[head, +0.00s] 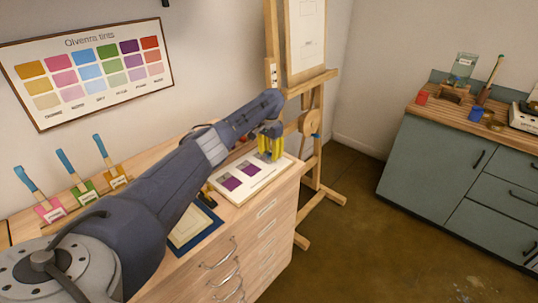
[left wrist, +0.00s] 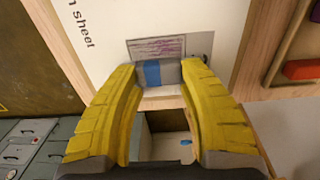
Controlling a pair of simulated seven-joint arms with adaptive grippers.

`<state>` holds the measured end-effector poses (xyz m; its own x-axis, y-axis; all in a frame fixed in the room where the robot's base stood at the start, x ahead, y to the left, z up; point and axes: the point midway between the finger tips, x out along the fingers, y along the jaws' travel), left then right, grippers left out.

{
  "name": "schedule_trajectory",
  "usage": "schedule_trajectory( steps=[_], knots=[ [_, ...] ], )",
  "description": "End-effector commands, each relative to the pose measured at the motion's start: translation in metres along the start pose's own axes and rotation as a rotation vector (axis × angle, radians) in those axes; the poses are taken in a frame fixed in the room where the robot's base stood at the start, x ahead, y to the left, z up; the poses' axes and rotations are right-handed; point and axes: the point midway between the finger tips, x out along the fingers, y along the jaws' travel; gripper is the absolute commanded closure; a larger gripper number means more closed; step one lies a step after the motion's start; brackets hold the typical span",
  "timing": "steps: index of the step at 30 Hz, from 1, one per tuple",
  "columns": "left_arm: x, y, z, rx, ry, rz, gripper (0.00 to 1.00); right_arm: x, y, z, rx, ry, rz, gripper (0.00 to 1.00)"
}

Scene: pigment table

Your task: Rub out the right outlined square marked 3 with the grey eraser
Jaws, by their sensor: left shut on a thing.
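My left gripper (head: 270,150) reaches over the white sheet (head: 262,181) on the wooden drawer unit. In the left wrist view its yellow fingers (left wrist: 163,75) are shut on the grey eraser (left wrist: 172,71), which has a blue band. The eraser is at the edge of an outlined square (left wrist: 158,47) with purple strokes on a pale ground and hides part of it. I cannot tell whether the eraser touches the paper. In the head view two purple squares (head: 231,183) (head: 250,168) show left of the gripper; the gripper covers the area to their right. No number is readable. My right gripper is not in view.
Three blue-handled tools stand in pink (head: 50,211), green (head: 84,195) and orange (head: 116,177) holders at the left. A dark blue-edged board (head: 212,230) lies in front of the sheet. A wooden easel (head: 309,150) stands beyond the drawer unit. A green cabinet (head: 430,165) stands at the right.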

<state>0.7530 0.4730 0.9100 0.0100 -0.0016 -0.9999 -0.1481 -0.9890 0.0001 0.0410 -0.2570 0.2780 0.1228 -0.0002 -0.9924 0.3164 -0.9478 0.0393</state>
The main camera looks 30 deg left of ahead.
Motion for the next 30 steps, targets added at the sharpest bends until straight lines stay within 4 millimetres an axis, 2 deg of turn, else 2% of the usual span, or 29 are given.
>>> schedule_trajectory(
  steps=[6, 15, 23, 30],
  knots=[
    [-0.002, 0.0, -0.015, -0.002, 0.002, 0.002, 0.82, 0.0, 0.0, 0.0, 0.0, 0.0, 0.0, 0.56],
    [-0.002, 0.001, -0.023, 0.001, -0.001, 0.0, 0.82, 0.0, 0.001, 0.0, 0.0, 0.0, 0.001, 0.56],
    [0.001, 0.001, -0.022, 0.003, -0.002, 0.0, 0.82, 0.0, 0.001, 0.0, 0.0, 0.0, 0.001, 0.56],
    [0.004, 0.001, -0.01, 0.004, -0.004, 0.004, 0.81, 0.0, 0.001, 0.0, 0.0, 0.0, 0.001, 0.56]
  ],
)
